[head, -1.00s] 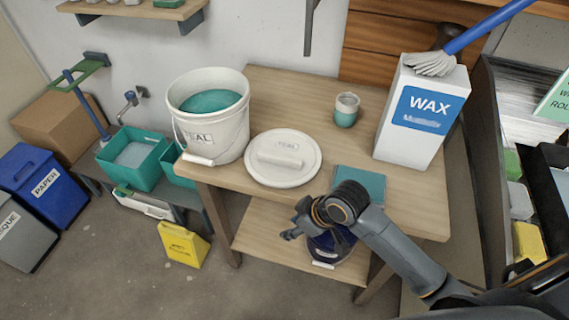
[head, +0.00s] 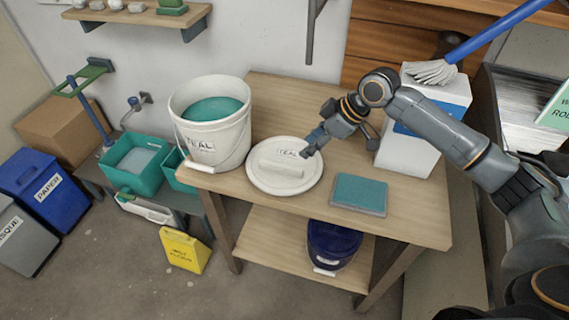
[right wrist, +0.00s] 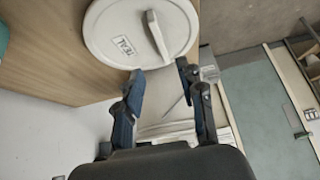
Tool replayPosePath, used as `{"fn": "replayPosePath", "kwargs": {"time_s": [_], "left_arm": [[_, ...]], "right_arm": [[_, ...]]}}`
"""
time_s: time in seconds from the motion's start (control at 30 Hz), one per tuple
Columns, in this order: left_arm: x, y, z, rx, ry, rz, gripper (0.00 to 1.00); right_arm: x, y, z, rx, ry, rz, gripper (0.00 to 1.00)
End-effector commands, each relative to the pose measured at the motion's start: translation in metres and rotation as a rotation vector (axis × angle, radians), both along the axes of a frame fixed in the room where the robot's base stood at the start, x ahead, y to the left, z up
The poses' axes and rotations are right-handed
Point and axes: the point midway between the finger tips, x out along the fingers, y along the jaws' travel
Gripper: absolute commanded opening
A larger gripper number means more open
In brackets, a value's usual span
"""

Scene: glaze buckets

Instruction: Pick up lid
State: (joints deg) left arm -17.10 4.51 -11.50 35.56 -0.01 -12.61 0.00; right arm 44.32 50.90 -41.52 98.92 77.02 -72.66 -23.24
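The white round lid (head: 262,182) lies flat on the wooden table, with a raised bar handle across its middle and a TEAL label. It also shows in the right wrist view (right wrist: 112,42), ahead of the fingers. My right gripper (head: 309,146) is at the lid's far right edge, near the TEAL label. In the right wrist view its two fingers (right wrist: 162,75) are spread apart with nothing between the tips. The tips are apart from the handle. My left gripper is in neither view now.
A white TEAL bucket (head: 222,150) of teal glaze stands left of the lid. A teal pad (head: 359,193) lies to its right. The white box (head: 405,155) behind my right arm is partly covered. A dark blue bucket (head: 333,243) stands on the lower shelf.

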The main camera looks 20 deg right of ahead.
Motion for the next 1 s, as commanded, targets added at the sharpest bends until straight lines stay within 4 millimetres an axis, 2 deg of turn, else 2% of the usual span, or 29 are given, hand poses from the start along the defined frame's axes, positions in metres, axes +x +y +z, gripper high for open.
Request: {"fn": "replayPosePath", "kwargs": {"time_s": [0.1,0.3,0.47,0.7,0.83,1.0], "left_arm": [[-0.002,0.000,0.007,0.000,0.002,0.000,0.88],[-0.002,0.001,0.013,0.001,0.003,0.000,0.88],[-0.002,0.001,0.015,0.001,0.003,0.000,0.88],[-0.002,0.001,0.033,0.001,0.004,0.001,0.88],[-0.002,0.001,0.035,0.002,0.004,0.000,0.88],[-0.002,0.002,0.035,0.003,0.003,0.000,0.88]], "right_arm": [[0.007,0.013,-0.020,0.002,0.004,0.003,0.39],[0.017,0.027,-0.047,0.000,0.002,0.000,0.39],[0.020,0.032,-0.055,0.001,0.001,0.002,0.39],[0.032,0.052,-0.077,0.000,0.004,0.001,0.39],[0.037,0.057,-0.091,-0.001,0.002,0.000,0.39],[0.038,0.059,-0.095,-0.001,-0.001,0.002,0.39]]}}
